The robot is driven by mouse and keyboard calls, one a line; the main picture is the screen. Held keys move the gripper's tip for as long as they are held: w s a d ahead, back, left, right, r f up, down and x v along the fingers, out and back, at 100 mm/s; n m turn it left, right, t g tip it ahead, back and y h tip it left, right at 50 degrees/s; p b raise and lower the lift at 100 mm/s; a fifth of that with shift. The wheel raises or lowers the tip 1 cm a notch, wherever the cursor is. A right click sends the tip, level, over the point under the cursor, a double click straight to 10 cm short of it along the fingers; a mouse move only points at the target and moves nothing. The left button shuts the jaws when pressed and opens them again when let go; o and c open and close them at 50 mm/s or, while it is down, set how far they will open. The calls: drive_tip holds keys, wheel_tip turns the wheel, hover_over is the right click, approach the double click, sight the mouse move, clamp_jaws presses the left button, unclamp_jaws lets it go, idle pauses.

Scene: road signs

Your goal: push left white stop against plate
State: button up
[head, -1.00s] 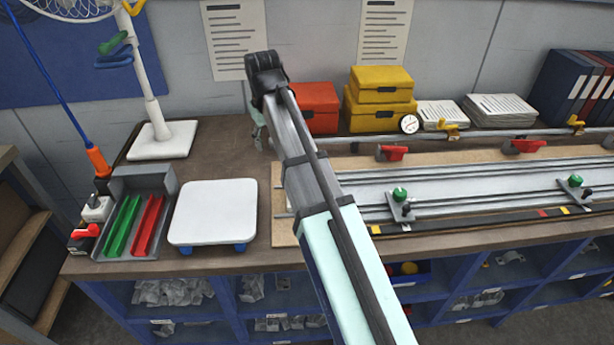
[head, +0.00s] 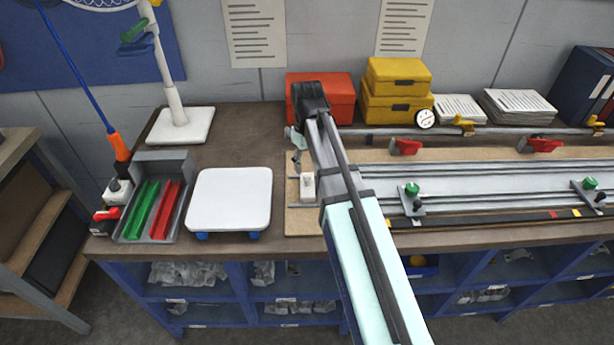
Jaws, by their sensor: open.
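The left white stop (head: 308,188) is a small white block at the left end of the wooden board, just left of my arm. The plate (head: 465,185) is a long grey metal sheet with dark rails, lying on the board to the right. My arm hides the plate's left end, so I cannot tell whether the stop touches it. My gripper (head: 296,160) is small and partly hidden beside my arm, above the board's left end, just behind and left of the stop. It is open and appears empty.
Green-knobbed clamps (head: 412,190) stand on the plate, with red clamps (head: 405,147) behind it. A white platform (head: 230,200) and a grey tray (head: 128,228) with green and red strips lie left. Red box (head: 335,92) and yellow boxes (head: 395,108) stand at the back.

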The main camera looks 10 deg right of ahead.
sight(307, 175)
drive_tip(key=shift+f+p, duration=0.7)
drive_tip(key=shift+f, duration=2.9)
clamp_jaws()
